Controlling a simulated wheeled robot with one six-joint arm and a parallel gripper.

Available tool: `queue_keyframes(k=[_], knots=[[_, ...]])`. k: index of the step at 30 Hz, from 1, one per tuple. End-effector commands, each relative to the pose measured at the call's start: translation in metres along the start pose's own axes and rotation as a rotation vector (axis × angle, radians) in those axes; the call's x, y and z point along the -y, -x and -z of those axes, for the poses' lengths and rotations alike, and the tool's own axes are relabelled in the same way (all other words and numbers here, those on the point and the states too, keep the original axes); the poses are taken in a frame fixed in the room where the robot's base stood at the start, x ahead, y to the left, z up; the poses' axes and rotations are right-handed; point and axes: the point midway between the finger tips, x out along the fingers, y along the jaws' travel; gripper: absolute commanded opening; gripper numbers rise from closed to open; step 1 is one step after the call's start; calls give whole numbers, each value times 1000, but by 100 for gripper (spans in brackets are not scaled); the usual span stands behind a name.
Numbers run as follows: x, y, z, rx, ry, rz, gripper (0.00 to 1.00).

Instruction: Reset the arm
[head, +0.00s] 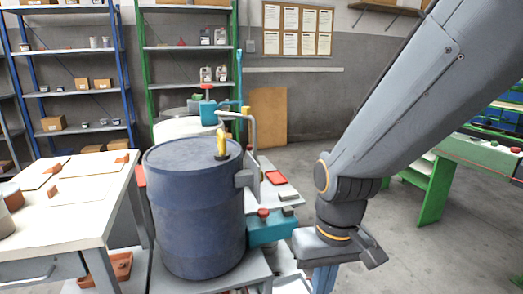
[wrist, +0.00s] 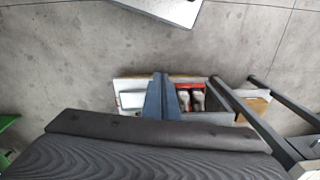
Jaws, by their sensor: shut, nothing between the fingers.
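My arm (head: 400,110) reaches down from the upper right in the head view. My gripper (head: 324,280) points down at the bottom edge there, right of the blue drum and the teal machine, and is partly cut off. In the wrist view my gripper (wrist: 162,92) shows two blue-grey fingers close together, shut and empty. Beneath them, apart and lower down, is an open container (wrist: 215,82) with white bottles (wrist: 191,98) and something red.
A blue drum (head: 190,210) with a yellow-handled item (head: 220,145) on top stands left of my gripper. A teal machine (head: 272,230) is between them. A white-topped table (head: 60,200) is at left, shelves (head: 190,70) behind.

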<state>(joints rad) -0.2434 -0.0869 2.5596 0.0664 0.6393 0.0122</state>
Motion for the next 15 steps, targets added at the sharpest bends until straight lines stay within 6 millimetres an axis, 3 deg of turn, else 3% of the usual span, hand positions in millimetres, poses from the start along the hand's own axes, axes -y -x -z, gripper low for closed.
queue_keyframes(k=[1, 6, 15], knots=[[-7, 19, -4, 3, -22, -5, 0], [-31, 51, -14, 10, -86, -18, 0], [-64, 92, -29, 21, -171, -36, 0]])
